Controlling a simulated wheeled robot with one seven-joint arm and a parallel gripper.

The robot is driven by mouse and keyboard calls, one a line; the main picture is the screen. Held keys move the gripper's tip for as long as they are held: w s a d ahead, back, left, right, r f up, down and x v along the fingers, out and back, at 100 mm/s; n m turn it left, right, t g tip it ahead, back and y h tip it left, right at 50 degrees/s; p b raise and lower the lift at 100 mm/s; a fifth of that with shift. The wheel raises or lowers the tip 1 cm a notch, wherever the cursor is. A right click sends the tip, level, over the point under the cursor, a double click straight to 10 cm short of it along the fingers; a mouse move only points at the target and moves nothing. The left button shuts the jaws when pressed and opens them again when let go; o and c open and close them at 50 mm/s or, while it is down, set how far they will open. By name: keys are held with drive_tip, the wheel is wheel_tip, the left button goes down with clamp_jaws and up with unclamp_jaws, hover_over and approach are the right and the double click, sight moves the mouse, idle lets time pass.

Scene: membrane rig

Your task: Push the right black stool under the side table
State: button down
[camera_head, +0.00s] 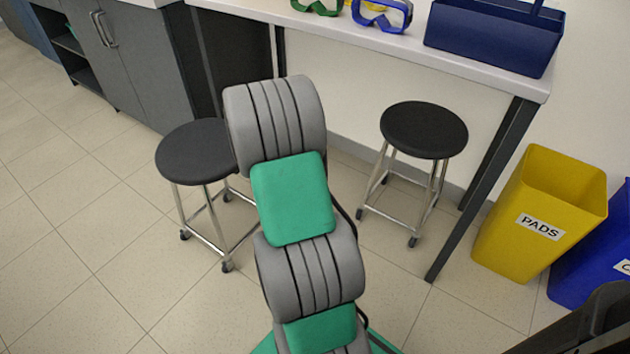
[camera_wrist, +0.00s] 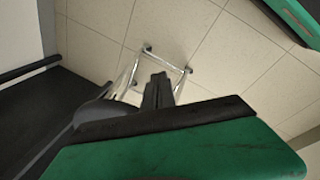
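The right black stool (camera_head: 424,130) stands upright at the front of the white side table (camera_head: 470,65), with a round black seat and chrome legs. A matching left stool (camera_head: 195,152) stands apart from it near the grey cabinet. My arm reaches up between the two stools in the head view and hides my gripper there. In the wrist view, my gripper (camera_wrist: 157,90) shows as narrow dark fingers close together, with nothing visible held. Chrome stool legs and part of a dark seat (camera_wrist: 98,113) show beyond it. I cannot tell which stool this is or whether the gripper touches it.
A dark table leg (camera_head: 482,190) stands right of the right stool, with a yellow PADS bin (camera_head: 540,215) and a blue bin (camera_head: 597,255) beyond. Goggles (camera_head: 382,14) and a blue caddy (camera_head: 495,35) sit on the table. Tiled floor in front is clear.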

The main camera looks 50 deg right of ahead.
drive_tip(key=s+a+r+m, duration=0.3)
drive_tip(key=s+a, duration=0.3)
drive_tip(key=a, duration=0.5)
drive_tip(key=s+a+r+m+y, duration=0.1)
drive_tip(key=s+a+r+m, duration=0.2)
drive_tip(key=a, duration=0.9)
wheel_tip(320, 180, up, 3)
drive_tip(key=s, duration=0.2)
drive_tip(key=shift+s+a, duration=0.25)
drive_tip(key=shift+s, duration=0.15)
drive_tip(key=c, duration=2.2)
unclamp_jaws()
drive_tip(key=s+a+m, duration=0.1)
drive_tip(key=s, duration=0.1)
drive_tip(key=s+a+m, duration=0.1)
drive_tip(key=s+a, duration=0.2)
drive_tip(key=s, duration=0.2)
drive_tip(key=shift+a+f+m+y, duration=0.3)
drive_tip(key=shift+a+m, duration=0.1)
